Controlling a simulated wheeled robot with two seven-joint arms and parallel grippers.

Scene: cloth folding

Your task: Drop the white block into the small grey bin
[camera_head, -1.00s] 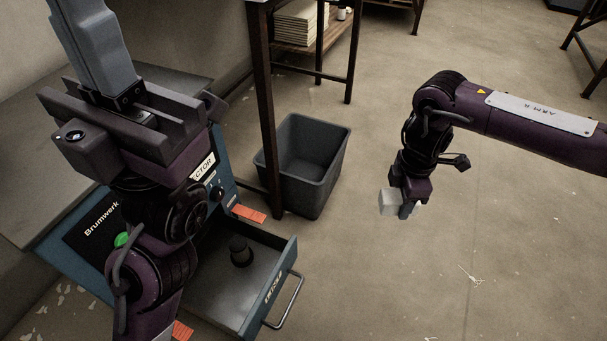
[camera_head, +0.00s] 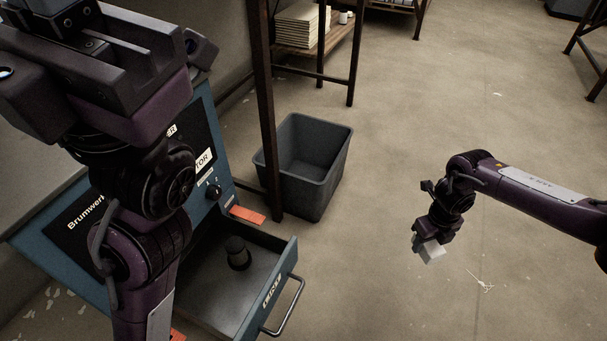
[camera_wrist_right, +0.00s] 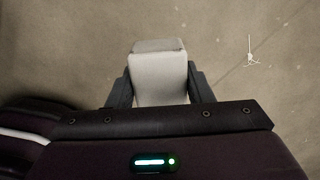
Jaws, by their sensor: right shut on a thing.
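The white block (camera_head: 433,251) is held in my right gripper (camera_head: 424,246), above the floor at the right in the head view. In the right wrist view the block (camera_wrist_right: 160,75) sits between the two dark fingers of the right gripper (camera_wrist_right: 160,88), which are shut on it. The small grey bin (camera_head: 335,175) stands on the floor near the middle of the head view, to the left of the right gripper. It is open at the top and looks empty. My left arm fills the left of the head view; its fingertips are out of frame.
A blue cabinet (camera_head: 50,240) with an open drawer (camera_head: 215,300) holding a dark, knob-like object (camera_head: 237,253) is at the left. A dark shelf post (camera_head: 265,120) stands close beside the bin. The floor (camera_head: 400,120) between bin and right arm is clear.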

